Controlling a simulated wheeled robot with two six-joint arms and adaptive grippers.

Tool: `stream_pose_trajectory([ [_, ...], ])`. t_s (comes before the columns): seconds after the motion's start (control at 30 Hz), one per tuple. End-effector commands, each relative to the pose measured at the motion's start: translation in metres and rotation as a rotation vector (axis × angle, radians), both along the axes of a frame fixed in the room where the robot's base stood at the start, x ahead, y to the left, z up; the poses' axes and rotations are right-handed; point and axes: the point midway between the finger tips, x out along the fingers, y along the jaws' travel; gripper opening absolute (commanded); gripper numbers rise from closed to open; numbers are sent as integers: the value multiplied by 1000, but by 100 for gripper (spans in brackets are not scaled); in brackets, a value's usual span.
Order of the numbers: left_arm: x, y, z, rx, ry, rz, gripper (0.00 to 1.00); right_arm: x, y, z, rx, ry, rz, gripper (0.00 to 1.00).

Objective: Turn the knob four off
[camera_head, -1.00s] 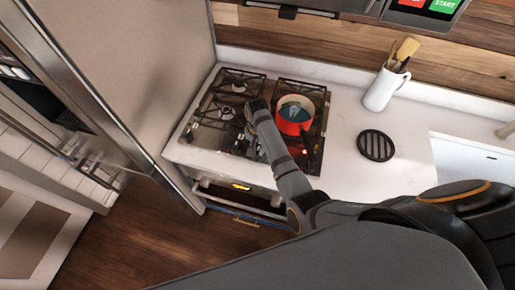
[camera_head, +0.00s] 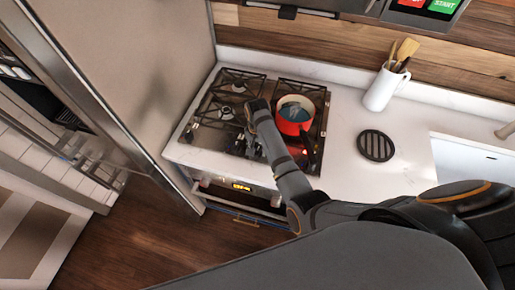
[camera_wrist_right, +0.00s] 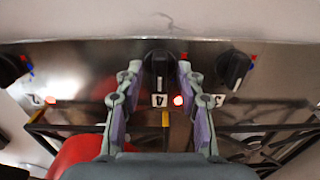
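Knob four (camera_wrist_right: 160,68) is a black knob on the stove's metal panel in the right wrist view, with a tile marked 4 (camera_wrist_right: 159,100) beside it. A small red light (camera_wrist_right: 178,100) glows next to that tile. My left gripper is not in view.
Another black knob (camera_wrist_right: 234,67) sits to the right in the wrist view, and one (camera_wrist_right: 12,68) to the left. Black burner grates (camera_wrist_right: 265,125) lie close to the fingers. The white counter (camera_head: 345,160) holds a utensil pitcher (camera_head: 384,90) and a round black trivet (camera_head: 375,145).

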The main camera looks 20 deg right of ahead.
Motion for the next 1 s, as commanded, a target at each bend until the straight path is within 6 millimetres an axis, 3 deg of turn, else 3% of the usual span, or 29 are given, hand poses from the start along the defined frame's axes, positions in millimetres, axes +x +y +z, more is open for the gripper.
stream_pose_trajectory([
  [0.17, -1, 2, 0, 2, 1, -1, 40, 1, 0, 11, 0, -3, 0, 38],
  [0.6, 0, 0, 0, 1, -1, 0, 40, 0, 1, 106, 1, -3, 0, 38],
  [0.73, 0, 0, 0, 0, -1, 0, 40, 0, 0, 118, 0, -1, 0, 38],
  [1.0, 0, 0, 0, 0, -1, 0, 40, 0, 0, 120, 0, 0, 0, 38],
])
